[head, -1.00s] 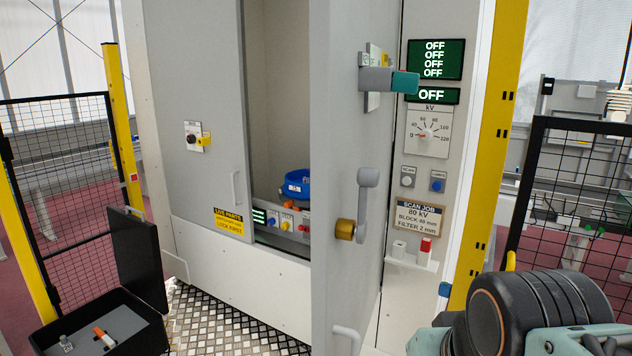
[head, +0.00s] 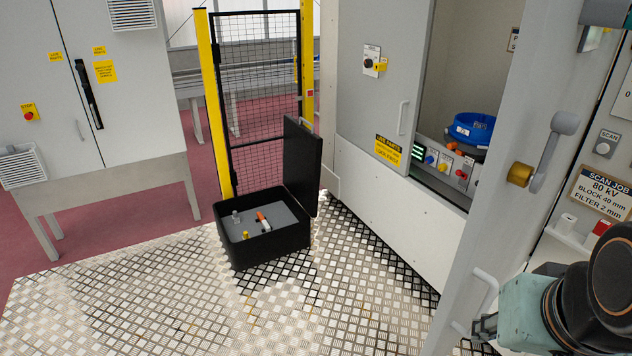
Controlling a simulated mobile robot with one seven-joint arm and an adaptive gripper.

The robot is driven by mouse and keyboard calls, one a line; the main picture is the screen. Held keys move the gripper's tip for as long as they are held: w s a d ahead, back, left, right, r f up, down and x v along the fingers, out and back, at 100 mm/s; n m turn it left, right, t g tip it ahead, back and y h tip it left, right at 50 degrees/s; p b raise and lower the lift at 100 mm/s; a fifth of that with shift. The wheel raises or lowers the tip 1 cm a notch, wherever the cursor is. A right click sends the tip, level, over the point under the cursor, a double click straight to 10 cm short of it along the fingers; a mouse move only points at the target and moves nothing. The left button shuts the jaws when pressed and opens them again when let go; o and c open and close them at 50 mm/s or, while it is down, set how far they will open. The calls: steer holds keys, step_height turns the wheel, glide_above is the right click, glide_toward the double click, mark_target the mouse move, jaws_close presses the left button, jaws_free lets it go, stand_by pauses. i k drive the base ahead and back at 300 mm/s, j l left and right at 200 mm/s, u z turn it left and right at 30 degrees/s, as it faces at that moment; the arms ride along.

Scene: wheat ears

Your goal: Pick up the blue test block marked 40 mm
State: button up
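I cannot make out a blue block marked 40 mm in the head view. A job sign (head: 603,190) at the right reads "80 kV, BLOCK 40 mm, FILTER 2 mm". A white block (head: 566,223) and a red-and-white block (head: 600,232) stand on a small ledge below it; no marks are legible on them. My gripper (head: 484,327) shows small and dark at the lower right, left of my teal wrist, apart from these blocks. Its fingers are too small and partly hidden to tell whether they are open.
A black open case (head: 262,248) with small items stands on the tread-plate floor (head: 130,300). The cabinet's sliding door (head: 375,95) is partly open, showing a blue round object (head: 472,128) inside. A grey cabinet (head: 125,120) stands left.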

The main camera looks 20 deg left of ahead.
mark_target(481, 124)
steer(key=u, duration=1.2)
steer(key=z, duration=1.4)
steer(key=i+j+u, duration=0.15)
steer(key=j, duration=0.2)
steer(key=i+j+u, duration=0.1)
steer(key=j, duration=0.2)
steer(key=i+j+u, duration=0.15)
steer(key=j, duration=0.2)
steer(key=i+j+u, duration=0.35)
steer(key=i+j, duration=0.25)
steer(key=i+j+z, duration=0.1)
steer(key=i+z, duration=0.2)
steer(key=i, duration=0.2)
steer(key=i+j+z, duration=0.3)
steer(key=i, duration=0.15)
steer(key=l, duration=0.1)
